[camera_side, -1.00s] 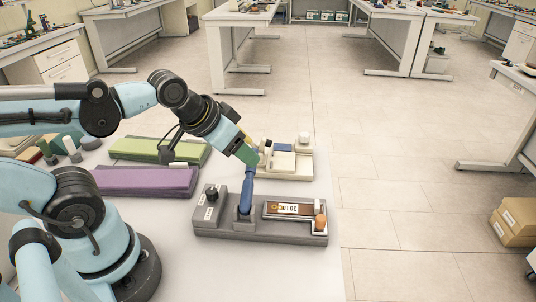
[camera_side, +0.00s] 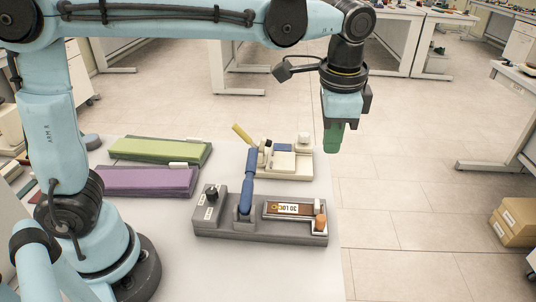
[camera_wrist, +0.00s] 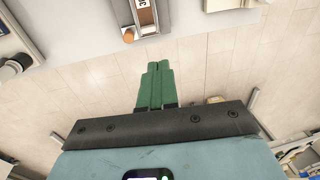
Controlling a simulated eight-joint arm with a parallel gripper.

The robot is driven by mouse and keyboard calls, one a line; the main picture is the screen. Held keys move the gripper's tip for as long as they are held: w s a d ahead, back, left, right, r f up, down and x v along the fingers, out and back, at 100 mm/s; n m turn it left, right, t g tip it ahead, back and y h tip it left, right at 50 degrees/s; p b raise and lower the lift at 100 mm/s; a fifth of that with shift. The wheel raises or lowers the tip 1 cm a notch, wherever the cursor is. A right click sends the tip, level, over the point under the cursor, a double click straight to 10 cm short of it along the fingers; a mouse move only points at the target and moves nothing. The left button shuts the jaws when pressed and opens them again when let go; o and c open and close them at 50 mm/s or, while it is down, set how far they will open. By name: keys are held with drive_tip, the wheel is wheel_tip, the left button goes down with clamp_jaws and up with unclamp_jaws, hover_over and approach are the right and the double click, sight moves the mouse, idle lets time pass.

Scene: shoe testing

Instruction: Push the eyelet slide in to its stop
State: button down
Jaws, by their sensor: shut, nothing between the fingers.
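A dark grey fixture (camera_side: 262,235) lies on the white bench. Its recessed slot at the right end holds a brown slide with a printed label (camera_side: 288,209). An orange knob (camera_side: 320,222) sits at the slot's right end and also shows in the wrist view (camera_wrist: 129,36). I cannot tell how far in the slide sits. A blue lever (camera_side: 247,181) stands upright from the fixture's middle. My gripper (camera_side: 333,150), with green fingers, points down, raised in the air, apart from the fixture. In the wrist view its fingers (camera_wrist: 159,67) are together and empty.
A cream fixture (camera_side: 285,162) stands behind the grey one, with a yellow handle (camera_side: 242,133) beside it. Green (camera_side: 160,150) and purple (camera_side: 147,181) pads lie to the left. A black knob (camera_side: 211,192) rises from the grey fixture's left end. Open floor lies right of the bench.

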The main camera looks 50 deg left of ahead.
drive_tip(key=w+d+f+m+g+y, duration=0.1)
drive_tip(key=d+f+m, duration=0.15)
drive_tip(key=d, duration=0.45)
drive_tip(key=m+g+y, duration=0.1)
drive_tip(key=m+y, duration=0.1)
drive_tip(key=m, duration=0.1)
hover_over(325, 230)
drive_tip(key=w+d, duration=0.1)
drive_tip(key=d, duration=0.2)
wheel_tip(325, 230, down, 11)
drive_tip(key=shift+a, duration=0.15)
drive_tip(key=shift+s+a, duration=0.1)
drive_tip(key=shift+a, duration=0.25)
drive_tip(key=s+a, duration=0.6)
drive_tip(key=shift+s+a, duration=0.25)
drive_tip(key=shift+s, duration=0.05)
